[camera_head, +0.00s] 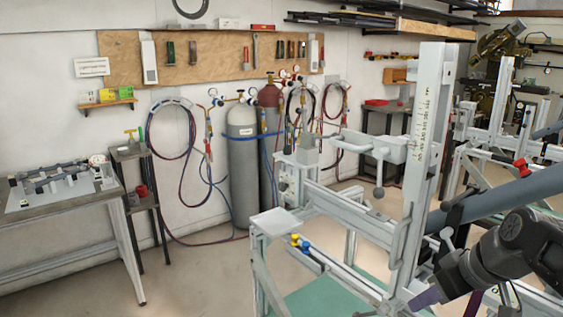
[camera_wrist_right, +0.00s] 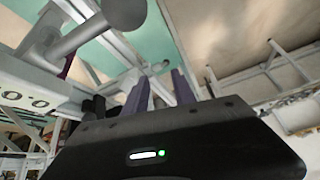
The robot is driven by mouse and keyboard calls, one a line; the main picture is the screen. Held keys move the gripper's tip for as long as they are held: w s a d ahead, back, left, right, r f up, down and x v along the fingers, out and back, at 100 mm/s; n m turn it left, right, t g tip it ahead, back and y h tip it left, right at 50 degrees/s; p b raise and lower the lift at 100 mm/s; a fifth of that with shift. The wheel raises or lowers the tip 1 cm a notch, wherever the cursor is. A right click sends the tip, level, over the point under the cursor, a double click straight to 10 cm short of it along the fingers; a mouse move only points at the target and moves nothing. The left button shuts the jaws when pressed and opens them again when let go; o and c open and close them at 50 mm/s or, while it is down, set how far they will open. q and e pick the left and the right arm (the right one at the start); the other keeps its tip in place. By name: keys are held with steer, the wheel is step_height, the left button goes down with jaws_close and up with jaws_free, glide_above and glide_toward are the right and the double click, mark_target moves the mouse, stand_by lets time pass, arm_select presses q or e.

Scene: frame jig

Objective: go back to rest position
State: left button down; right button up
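My right gripper (camera_head: 426,298) is at the lower right of the head view, beside the lower part of the grey frame jig (camera_head: 431,120). Its purple-grey fingers also show in the wrist view (camera_wrist_right: 163,88), spread with a gap and nothing visible between them. The jig has a tall upright with a scale and a clamp arm with a round knob. A blue-grey tube (camera_head: 500,196) crosses the right side of the jig, above my right wrist. My left gripper is not in the head view.
A workbench (camera_head: 60,207) with a small fixture stands at the left. Gas cylinders (camera_head: 243,165) with hoses stand against the back wall. A wooden tool board (camera_head: 215,58) hangs above. Floor is open between the bench and the jig. Jig bars surround my right gripper closely.

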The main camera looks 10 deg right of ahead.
steer(key=w+a+f+m+g, duration=0.1)
steer(key=a+f, duration=0.4)
steer(key=f, duration=0.5)
steer(key=w+a+f+g, duration=0.1)
steer(key=a+f, duration=0.4)
steer(key=f, duration=0.5)
steer(key=w+a+f+m+g, duration=0.1)
steer(key=a+f, duration=0.4)
steer(key=f, duration=0.5)
steer(key=s+a+f+m+g+y, duration=0.1)
steer(key=s+a+f, duration=0.6)
steer(key=s+f, duration=0.1)
steer(key=s+a+f+m+g+y+p, duration=0.1)
steer(key=s+a+f, duration=0.5)
steer(key=s+f, duration=0.2)
steer(key=s, duration=0.2)
steer(key=shift+s+a, duration=0.3)
steer(key=shift+a, duration=0.1)
